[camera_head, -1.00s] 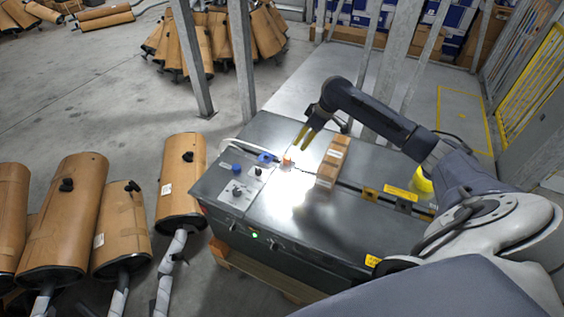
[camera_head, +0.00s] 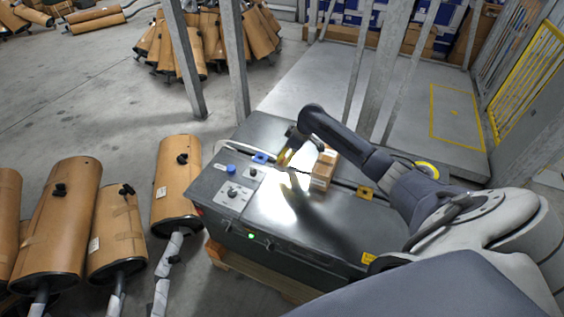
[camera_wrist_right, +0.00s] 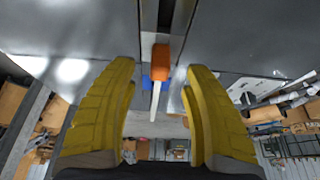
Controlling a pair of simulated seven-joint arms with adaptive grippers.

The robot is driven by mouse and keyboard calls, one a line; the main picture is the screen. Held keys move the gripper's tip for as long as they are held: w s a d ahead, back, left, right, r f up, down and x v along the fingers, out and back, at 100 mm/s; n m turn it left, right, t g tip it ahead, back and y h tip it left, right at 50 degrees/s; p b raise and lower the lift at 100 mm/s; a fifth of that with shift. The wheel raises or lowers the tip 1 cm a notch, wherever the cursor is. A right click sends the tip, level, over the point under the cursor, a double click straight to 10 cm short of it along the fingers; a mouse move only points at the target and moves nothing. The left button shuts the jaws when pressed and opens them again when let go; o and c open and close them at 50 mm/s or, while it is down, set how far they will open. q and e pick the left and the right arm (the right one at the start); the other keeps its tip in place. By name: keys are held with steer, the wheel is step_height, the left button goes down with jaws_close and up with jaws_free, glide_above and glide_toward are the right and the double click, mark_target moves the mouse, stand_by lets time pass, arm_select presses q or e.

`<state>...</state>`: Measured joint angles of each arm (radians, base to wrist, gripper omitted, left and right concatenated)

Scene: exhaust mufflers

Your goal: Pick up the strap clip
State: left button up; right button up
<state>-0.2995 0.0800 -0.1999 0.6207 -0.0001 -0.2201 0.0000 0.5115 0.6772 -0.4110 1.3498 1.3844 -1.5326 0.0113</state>
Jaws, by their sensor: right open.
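An orange strap clip (camera_wrist_right: 160,62) shows in the right wrist view, on a dark strap line across the grey metal machine top. A white strip (camera_wrist_right: 155,98) runs from it towards the camera. My right gripper (camera_wrist_right: 160,85) is open, with one yellow finger on each side of the clip's line. The fingertips appear close to the clip; I cannot tell whether they touch it. In the head view my right gripper (camera_head: 284,158) is low over the machine top, and I cannot make out the clip beside it there. My left gripper is not in view.
A cardboard box (camera_head: 324,170) stands just right of the gripper on the machine (camera_head: 300,228). A blue part (camera_head: 260,158) and a control panel (camera_head: 234,193) are to its left. Brown mufflers (camera_head: 176,188) stand at the left. Metal posts (camera_head: 237,70) rise behind.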

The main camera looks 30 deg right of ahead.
mark_target(284, 158)
steer(key=shift+x, duration=2.15)
steer(key=shift+w+a, duration=0.1)
steer(key=shift+c, duration=0.6)
jaws_close()
